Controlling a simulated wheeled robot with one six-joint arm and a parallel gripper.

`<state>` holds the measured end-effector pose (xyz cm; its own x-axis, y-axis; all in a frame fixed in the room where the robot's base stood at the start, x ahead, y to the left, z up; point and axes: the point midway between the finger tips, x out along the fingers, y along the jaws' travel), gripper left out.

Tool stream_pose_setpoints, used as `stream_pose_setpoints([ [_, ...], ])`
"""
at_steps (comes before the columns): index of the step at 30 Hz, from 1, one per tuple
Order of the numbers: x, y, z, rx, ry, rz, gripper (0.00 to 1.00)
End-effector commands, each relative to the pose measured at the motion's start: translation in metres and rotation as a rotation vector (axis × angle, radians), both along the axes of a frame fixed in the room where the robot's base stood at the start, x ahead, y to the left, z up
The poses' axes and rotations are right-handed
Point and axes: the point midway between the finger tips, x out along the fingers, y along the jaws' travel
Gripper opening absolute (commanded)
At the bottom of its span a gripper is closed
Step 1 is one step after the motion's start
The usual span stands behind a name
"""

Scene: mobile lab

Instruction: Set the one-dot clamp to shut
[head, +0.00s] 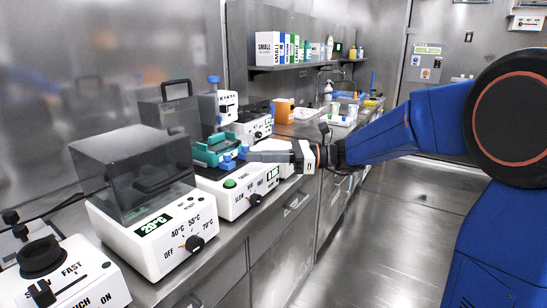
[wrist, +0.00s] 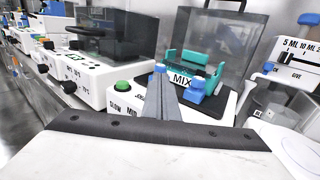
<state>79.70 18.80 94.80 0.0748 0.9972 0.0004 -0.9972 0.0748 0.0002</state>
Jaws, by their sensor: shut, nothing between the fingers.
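A white mixer (head: 228,203) stands on the bench with a teal rack (head: 215,150) on top. It carries small blue clamp parts (head: 228,163) on its front side. In the wrist view the teal rack (wrist: 192,62) has a blue knob (wrist: 160,68) at its left and a blue block (wrist: 195,94) at its right. I cannot make out dots on either, nor which is the one-dot clamp. My gripper (head: 250,156) is shut and empty, its fingertips close to the blue parts. In the wrist view the fingers (wrist: 160,80) point at the left blue knob; contact is unclear.
A heater with a dark clear lid (head: 135,165) stands left of the mixer, and a knobbed device (head: 60,275) nearer. The mixer's raised clear lid (wrist: 210,38) stands behind the rack. Another white instrument (head: 250,125) is beyond. The floor to the right is free.

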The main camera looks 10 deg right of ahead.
Motion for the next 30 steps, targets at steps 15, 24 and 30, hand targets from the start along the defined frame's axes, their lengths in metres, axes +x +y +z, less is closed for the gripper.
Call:
stream_pose_setpoints([
  [15, 0.003, 0.035, 0.0, -0.001, 0.0, 0.0, 0.0],
  [24, 0.004, 0.036, 0.0, -0.001, 0.0, 0.001, 0.0],
  [30, 0.016, 0.053, 0.0, -0.001, 0.0, 0.002, 0.0],
])
